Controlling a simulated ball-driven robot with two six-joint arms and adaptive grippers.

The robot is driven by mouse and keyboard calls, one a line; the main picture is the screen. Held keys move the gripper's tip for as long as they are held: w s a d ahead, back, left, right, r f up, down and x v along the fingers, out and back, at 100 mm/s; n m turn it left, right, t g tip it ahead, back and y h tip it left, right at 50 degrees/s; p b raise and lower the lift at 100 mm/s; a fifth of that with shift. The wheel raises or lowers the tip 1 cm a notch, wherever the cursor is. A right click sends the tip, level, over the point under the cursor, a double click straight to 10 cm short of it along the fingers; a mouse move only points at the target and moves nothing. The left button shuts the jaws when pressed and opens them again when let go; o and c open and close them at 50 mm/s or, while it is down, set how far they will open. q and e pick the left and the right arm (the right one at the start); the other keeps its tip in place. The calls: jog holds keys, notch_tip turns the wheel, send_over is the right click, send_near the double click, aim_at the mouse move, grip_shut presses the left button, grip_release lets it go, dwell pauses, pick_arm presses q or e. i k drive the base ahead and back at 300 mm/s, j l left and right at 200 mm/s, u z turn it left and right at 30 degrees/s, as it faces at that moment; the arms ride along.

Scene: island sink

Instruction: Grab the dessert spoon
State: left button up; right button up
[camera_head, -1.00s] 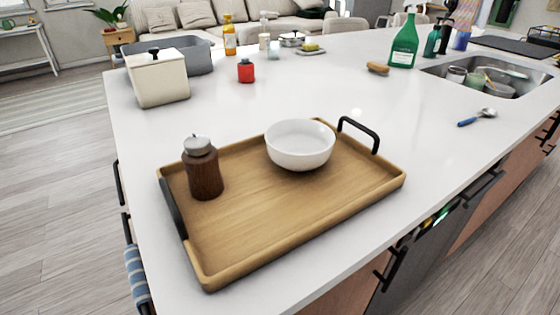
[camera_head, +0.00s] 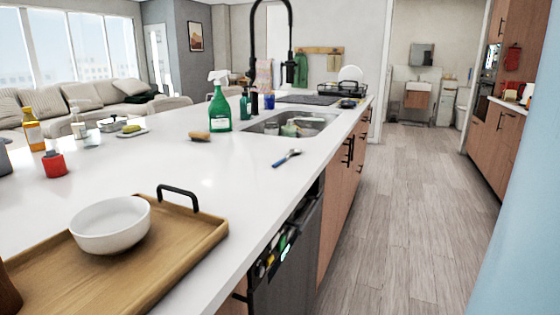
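The dessert spoon (camera_head: 286,158) has a blue handle and a shiny metal bowl. It lies on the white island counter (camera_head: 235,170), close to the counter's edge on the aisle side and just in front of the sink. Its handle points toward me and its bowl points away. Neither of my grippers shows in the head view.
A wooden tray (camera_head: 190,245) with a white bowl (camera_head: 110,225) fills the near left of the counter. The sink (camera_head: 318,117) holds dishes behind the spoon. A green bottle (camera_head: 219,107) and a brush (camera_head: 199,136) stand left of it. The aisle floor (camera_head: 385,220) is clear.

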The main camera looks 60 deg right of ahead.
aim_at(296, 150)
jog(key=z, duration=0.45)
jog(key=k+z, duration=0.15)
jog(key=z, duration=0.25)
jog(key=l+z, duration=0.1)
jog(key=z, duration=0.35)
jog(key=l+z, duration=0.1)
jog(key=z, duration=0.35)
jog(key=u, duration=0.7)
jog(key=i+l+u, duration=0.15)
jog(key=l+u, duration=0.2)
jog(key=i+l+u, duration=0.1)
jog(key=l+u, duration=0.55)
jog(key=i+j, duration=0.05)
